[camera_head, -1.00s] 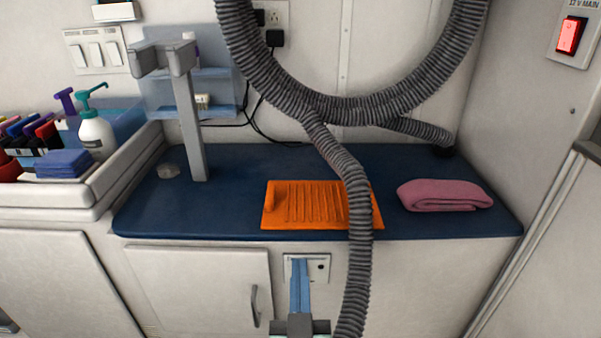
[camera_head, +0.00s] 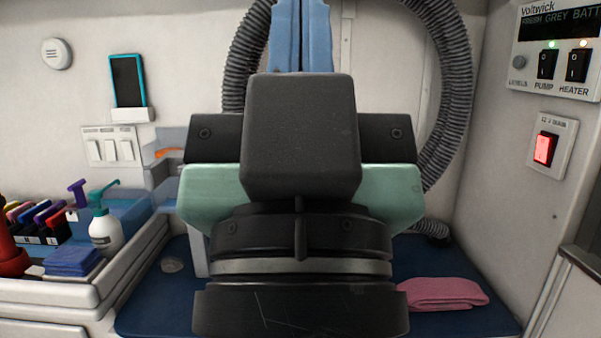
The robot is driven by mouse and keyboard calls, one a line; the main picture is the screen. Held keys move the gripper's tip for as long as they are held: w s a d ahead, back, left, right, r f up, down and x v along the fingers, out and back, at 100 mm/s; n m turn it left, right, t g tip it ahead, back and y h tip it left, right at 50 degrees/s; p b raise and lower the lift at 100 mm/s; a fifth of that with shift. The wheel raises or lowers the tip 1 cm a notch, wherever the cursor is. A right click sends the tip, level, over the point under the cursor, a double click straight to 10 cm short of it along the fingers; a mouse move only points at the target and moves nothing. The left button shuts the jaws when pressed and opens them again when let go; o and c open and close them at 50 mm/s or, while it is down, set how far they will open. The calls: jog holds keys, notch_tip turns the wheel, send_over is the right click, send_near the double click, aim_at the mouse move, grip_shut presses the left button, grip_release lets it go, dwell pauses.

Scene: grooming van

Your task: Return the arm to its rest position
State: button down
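My gripper (camera_head: 300,35) fills the middle of the view, close to the camera. Its two blue fingers point up side by side with only a thin line between them, and I see nothing held. Their tips are cut off by the top edge.
A pink folded towel (camera_head: 440,294) lies on the counter at right. A grey ribbed hose (camera_head: 450,60) hangs behind my gripper. A pump bottle (camera_head: 105,232) and blue cloths (camera_head: 73,260) stand at left. A small orange item (camera_head: 170,152) shows by the stand.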

notch_tip(320, 180, up, 25)
jog(key=p, duration=2.2)
jog(key=shift+f, duration=0.2)
jog(key=shift+w+a, duration=0.15)
